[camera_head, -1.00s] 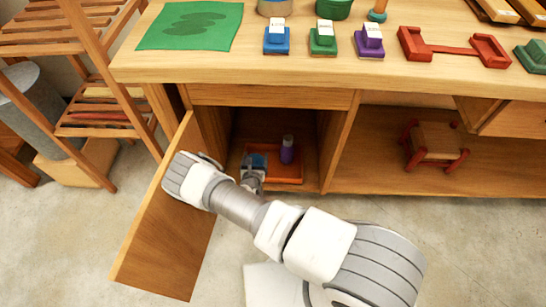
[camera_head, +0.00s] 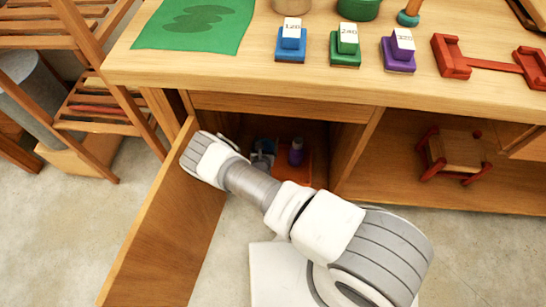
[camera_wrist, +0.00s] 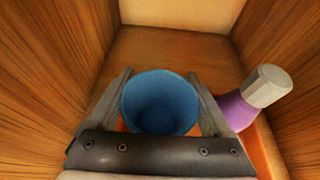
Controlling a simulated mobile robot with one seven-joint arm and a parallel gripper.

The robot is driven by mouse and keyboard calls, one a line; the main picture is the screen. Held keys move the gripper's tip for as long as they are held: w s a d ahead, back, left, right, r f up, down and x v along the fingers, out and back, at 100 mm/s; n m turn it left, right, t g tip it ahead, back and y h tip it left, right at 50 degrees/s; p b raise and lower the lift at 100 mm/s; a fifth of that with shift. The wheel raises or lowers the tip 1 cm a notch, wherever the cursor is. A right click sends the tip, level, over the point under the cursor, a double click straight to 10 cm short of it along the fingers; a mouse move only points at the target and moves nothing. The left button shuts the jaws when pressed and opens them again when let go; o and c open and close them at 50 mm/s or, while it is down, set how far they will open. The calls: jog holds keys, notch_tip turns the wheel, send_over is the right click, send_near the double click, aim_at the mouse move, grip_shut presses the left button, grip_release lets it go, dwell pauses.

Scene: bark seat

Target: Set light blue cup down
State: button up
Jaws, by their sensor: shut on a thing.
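The light blue cup (camera_wrist: 160,104) is upright between the two fingers of my gripper (camera_wrist: 160,76) in the wrist view, and the gripper is shut on it. In the head view the cup (camera_head: 266,146) shows small inside the open cabinet, partly hidden by my gripper (camera_head: 262,157). The cup is to the left of a purple bottle with a grey cap (camera_head: 296,152), apart from it; the bottle also shows in the wrist view (camera_wrist: 255,98). I cannot tell whether the cup's base touches anything.
An orange tray (camera_head: 305,172) lies on the cabinet floor, with the bottle at it. Wooden walls stand close on both sides, with a back wall (camera_wrist: 182,12) beyond. Bare floor (camera_wrist: 165,50) shows behind the cup. The open door (camera_head: 165,225) is left of my arm.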

notch_tip(320, 180, down, 7)
jog(key=shift+f+b, duration=0.15)
jog(key=shift+b, duration=1.05)
jog(key=shift+f, duration=0.15)
jog(key=o, duration=1.2)
jog(key=shift+c, duration=0.2)
jog(key=shift+s+r, duration=0.1)
jog(key=shift+r, duration=0.1)
